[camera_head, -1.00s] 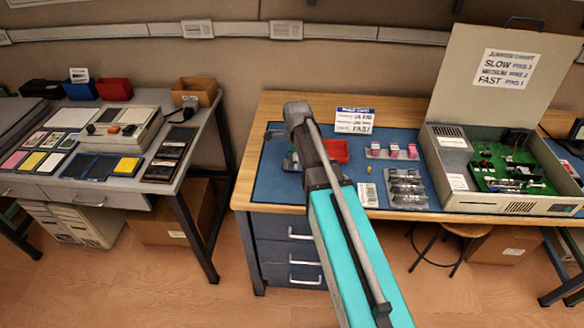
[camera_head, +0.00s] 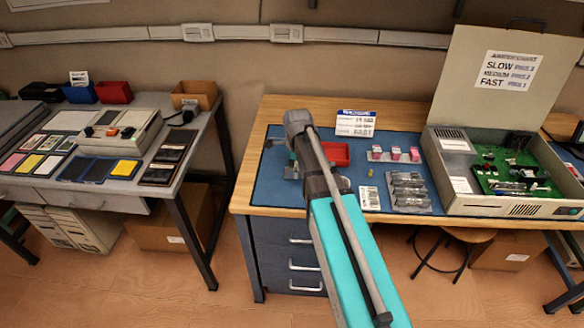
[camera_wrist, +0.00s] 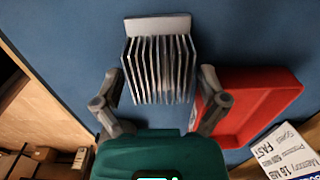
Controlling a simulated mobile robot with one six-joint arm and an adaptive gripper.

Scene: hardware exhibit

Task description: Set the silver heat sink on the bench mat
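The silver heat sink (camera_wrist: 158,62) shows in the wrist view with its fins facing the camera, against the blue bench mat (camera_wrist: 62,42). It appears to lie on the mat. My gripper (camera_wrist: 160,82) is open, with one finger on each side of the heat sink and a visible gap on both sides. In the head view the mat (camera_head: 275,190) covers much of the wooden bench top. My arm there hides most of the gripper area, and I cannot make out the heat sink clearly.
A red tray (camera_wrist: 262,100) lies close to the right finger; it also shows in the head view (camera_head: 338,154). Pink-topped parts (camera_head: 394,154), grey modules (camera_head: 408,190) and an open case with a green board (camera_head: 510,175) stand farther right. A sign (camera_head: 355,123) stands behind.

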